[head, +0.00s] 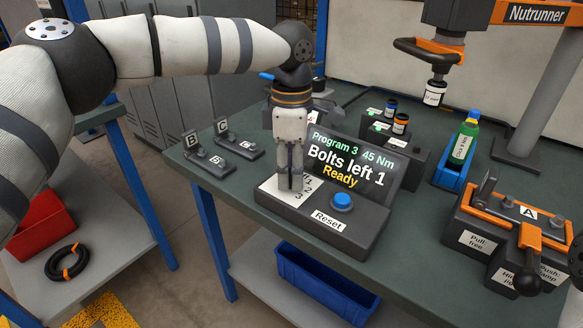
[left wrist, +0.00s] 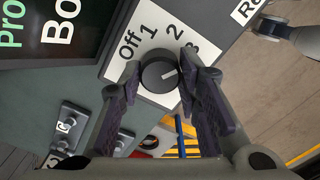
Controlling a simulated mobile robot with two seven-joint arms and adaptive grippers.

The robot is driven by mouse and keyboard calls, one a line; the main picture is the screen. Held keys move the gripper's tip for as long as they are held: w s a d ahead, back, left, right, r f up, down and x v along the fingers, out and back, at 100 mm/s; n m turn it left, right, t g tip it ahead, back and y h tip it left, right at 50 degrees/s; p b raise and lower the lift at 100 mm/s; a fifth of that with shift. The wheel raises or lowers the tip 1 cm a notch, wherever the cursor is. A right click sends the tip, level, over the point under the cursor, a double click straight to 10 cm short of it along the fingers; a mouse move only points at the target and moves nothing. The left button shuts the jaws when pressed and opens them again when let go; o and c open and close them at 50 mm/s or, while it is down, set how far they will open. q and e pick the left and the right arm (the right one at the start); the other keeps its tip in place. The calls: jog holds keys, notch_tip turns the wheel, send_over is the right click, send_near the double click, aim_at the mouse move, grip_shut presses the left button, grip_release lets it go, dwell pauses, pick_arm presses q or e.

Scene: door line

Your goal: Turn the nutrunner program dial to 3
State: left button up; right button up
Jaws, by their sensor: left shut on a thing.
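The program dial (left wrist: 159,75) is a dark round knob on a white plate marked Off, 1, 2 and 3, seen in the left wrist view. Its white pointer line is turned to the side of the 3, which a finger partly covers. My left gripper (head: 290,186) reaches down onto the control box (head: 318,235), and it also shows in the left wrist view (left wrist: 158,82) with its fingers shut on the dial from both sides. In the head view the gripper hides the dial. The display (head: 352,167) reads "Program 3, 45 Nm, Bolts left 1, Ready".
A blue Reset button (head: 342,202) sits right of the dial. An orange-handled fixture marked A (head: 510,235) and a blue tray (head: 448,172) with a green bottle stand to the right. The nutrunner (head: 435,60) hangs above. Small fixtures B and C (head: 238,146) stand left.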

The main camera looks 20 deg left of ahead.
aim_at(291, 172)
pick_arm(q)
jog(key=shift+f, duration=0.15)
jog(key=o, duration=1.1)
jog(key=shift+o, duration=0.2)
notch_tip(291, 172, up, 12)
